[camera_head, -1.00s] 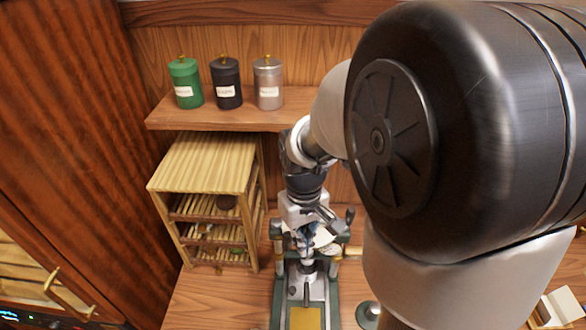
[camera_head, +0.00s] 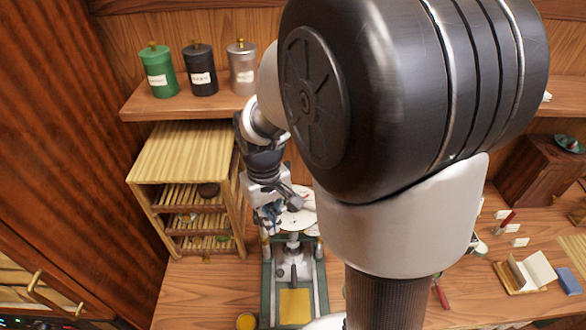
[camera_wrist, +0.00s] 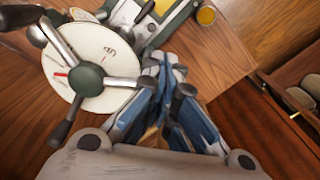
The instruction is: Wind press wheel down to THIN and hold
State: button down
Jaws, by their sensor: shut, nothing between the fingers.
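The press (camera_head: 267,290) stands on the bench, with a yellow plate (camera_head: 295,307) at its front. Its white dial (camera_head: 298,219) also shows in the wrist view (camera_wrist: 105,50), with a red mark and lettering that reads like "UP". The press wheel (camera_wrist: 87,79) has a dark green hub and metal spokes with dark knobs, in front of the dial. My gripper (camera_wrist: 165,72) is shut and empty, right of the hub. One spoke reaches close to its left finger; I cannot tell if they touch. In the head view my gripper (camera_head: 268,214) is at the dial's left side. I cannot make out THIN.
A slatted rack (camera_head: 190,150) stands left of the press. Green, black and silver canisters (camera_head: 200,70) sit on the shelf above. A yellow cup (camera_head: 246,321) is by the press's front left. An open book (camera_head: 530,272) and small items lie at the right.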

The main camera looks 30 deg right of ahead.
jog(key=shift+w+a+p, duration=0.2)
jog(key=shift+w+a, duration=0.05)
jog(key=shift+w, duration=0.65)
jog(key=shift+w+a+p, duration=0.15)
jog(key=shift+w+a, duration=0.05)
jog(key=shift+w, duration=1.1)
notch_tip(320, 180, up, 8)
jog(key=s+p, duration=0.1)
jog(key=p, duration=0.5)
jog(key=shift+s+a+f, duration=0.25)
jog(key=shift+s+a, duration=0.1)
jog(key=shift+s, duration=0.05)
